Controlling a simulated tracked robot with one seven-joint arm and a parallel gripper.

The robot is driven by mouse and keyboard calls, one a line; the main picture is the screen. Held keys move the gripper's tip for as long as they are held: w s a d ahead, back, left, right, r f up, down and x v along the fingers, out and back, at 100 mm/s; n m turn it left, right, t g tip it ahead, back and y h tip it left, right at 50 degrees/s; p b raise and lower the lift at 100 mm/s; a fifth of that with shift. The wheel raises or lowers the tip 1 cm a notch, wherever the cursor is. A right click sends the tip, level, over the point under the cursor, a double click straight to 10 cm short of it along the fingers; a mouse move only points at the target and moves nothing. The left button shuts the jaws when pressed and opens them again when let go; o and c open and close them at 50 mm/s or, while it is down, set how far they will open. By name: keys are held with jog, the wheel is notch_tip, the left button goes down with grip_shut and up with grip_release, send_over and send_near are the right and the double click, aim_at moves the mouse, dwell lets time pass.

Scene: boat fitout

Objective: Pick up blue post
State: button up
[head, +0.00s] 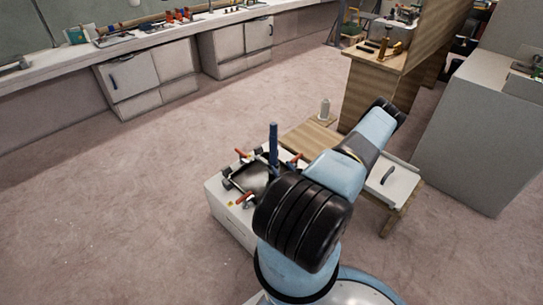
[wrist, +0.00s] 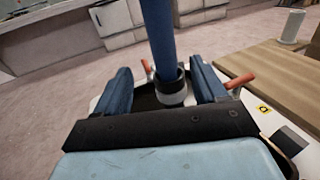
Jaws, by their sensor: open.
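The blue post (head: 274,148) stands upright on a white box-like unit (head: 232,222) in the head view. In the wrist view the blue post (wrist: 159,35) rises from a grey collar (wrist: 174,92), and its top is out of frame. My gripper (wrist: 160,68) is open and empty, with one blue finger on each side of the post in the picture. Gaps show between the post and both fingers. I cannot tell how far the post reaches in between them.
Red-handled clamps (head: 243,154) sit around the post on the unit. A low wooden table (head: 310,140) with a pale cylinder (head: 325,110) stands beside it. A white panel with a dark handle (head: 388,177) lies to the right. Open floor (head: 110,200) is at left.

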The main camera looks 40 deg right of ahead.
aim_at(274, 157)
jog(key=x, duration=0.7)
jog(key=shift+r+x, duration=0.15)
jog(key=shift+x, duration=1.2)
jog(key=shift+r+x, duration=0.2)
jog(key=shift+x, duration=1.2)
jog(key=shift+s+d, duration=0.1)
jog(key=shift+d, duration=0.1)
jog(key=shift+c, duration=0.3)
grip_shut()
